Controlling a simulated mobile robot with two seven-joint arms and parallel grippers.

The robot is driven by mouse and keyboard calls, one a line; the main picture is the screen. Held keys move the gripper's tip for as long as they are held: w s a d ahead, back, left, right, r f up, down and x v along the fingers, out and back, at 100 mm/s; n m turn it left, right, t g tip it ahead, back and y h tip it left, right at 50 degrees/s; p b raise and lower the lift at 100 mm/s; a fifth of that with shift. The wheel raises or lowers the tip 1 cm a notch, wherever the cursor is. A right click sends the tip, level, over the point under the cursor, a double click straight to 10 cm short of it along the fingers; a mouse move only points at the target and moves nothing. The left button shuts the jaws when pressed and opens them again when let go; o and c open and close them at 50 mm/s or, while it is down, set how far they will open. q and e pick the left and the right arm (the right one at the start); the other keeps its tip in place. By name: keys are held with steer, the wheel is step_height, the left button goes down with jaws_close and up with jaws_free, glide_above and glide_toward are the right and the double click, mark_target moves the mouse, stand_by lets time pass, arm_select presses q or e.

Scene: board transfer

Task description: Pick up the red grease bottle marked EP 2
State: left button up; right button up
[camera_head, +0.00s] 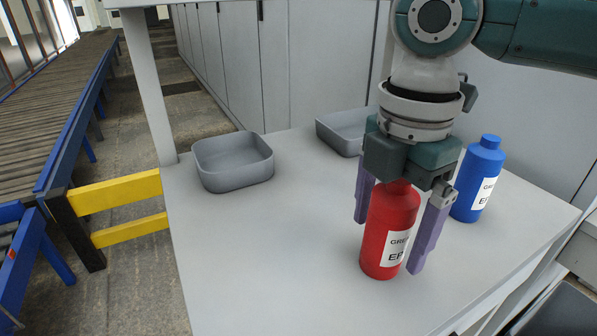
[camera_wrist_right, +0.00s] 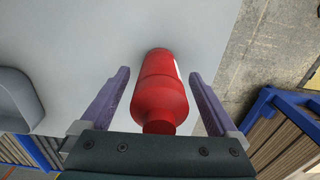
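The red grease bottle (camera_head: 388,235) stands upright on the table, its white label partly readable as "GRE" and "EP"; the number is hidden. My right gripper (camera_head: 390,245) is above and around it, pointing down, with one purple finger on each side. In the right wrist view the bottle (camera_wrist_right: 160,92) lies between the open fingers (camera_wrist_right: 160,80), with a visible gap on both sides. The bottle's cap is hidden behind the gripper in the head view. My left gripper is not in view.
A blue bottle (camera_head: 479,180) with a white label stands close behind the right gripper, to the right. Two grey trays, one at the left (camera_head: 234,178) and one at the back (camera_head: 341,141), rest on the white table (camera_head: 260,255). The table's front left is clear.

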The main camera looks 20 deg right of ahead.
jaws_close()
stand_by(0.6)
